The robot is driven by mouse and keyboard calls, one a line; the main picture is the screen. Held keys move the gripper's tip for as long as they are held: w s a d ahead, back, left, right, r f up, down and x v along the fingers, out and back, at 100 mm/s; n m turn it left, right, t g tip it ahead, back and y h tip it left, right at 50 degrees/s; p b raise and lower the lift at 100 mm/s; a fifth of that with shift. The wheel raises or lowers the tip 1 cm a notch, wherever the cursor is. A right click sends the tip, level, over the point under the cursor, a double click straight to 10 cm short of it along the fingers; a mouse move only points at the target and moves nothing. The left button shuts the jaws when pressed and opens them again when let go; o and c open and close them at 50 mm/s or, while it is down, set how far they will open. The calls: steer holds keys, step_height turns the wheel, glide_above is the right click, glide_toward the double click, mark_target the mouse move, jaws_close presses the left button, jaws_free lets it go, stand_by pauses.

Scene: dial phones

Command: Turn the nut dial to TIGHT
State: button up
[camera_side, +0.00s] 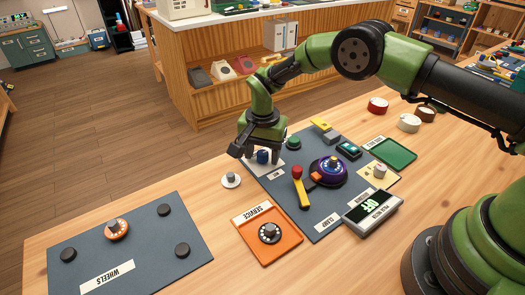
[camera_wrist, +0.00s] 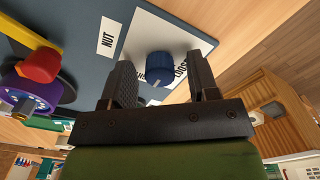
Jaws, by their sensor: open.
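The nut dial is a blue ribbed knob (camera_wrist: 160,66) on a white plate, beside a label reading NUT (camera_wrist: 106,40). In the side view the blue knob (camera_side: 263,157) shows below my gripper, partly hidden by the fingers. In the wrist view my gripper (camera_wrist: 163,75) is open, with one black finger on each side of the knob. I cannot tell whether the fingers touch it. The lettering on the white plate (camera_wrist: 142,25) is partly covered by the knob and fingers, so the dial's setting cannot be read.
A red-and-yellow lever (camera_side: 299,185) and a purple dial (camera_side: 328,170) stand right of the knob on the dark panel. An orange SERVICE plate (camera_side: 267,250) lies in front.

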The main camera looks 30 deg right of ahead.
step_height(320, 180, up, 10)
stand_by(0.5)
step_height(320, 180, up, 11)
steer(key=n+t, duration=0.1)
steer(key=t, duration=0.1)
glide_above(263, 153)
steer(key=s+d, duration=0.2)
steer(key=s, duration=0.1)
steer(key=s+d+r+n+t+y, duration=0.1)
steer(key=s+d+r+n, duration=0.15)
steer(key=s+r, duration=0.5)
steer(key=s+d+r+n+t, duration=0.1)
steer(key=s+t, duration=0.1)
steer(key=s, duration=0.6)
steer(key=s+d+n+t+y, duration=0.1)
steer(key=s+n+t, duration=0.1)
steer(key=s, duration=0.7)
steer(key=shift+d+r, duration=0.15)
steer(key=shift+r, duration=0.2)
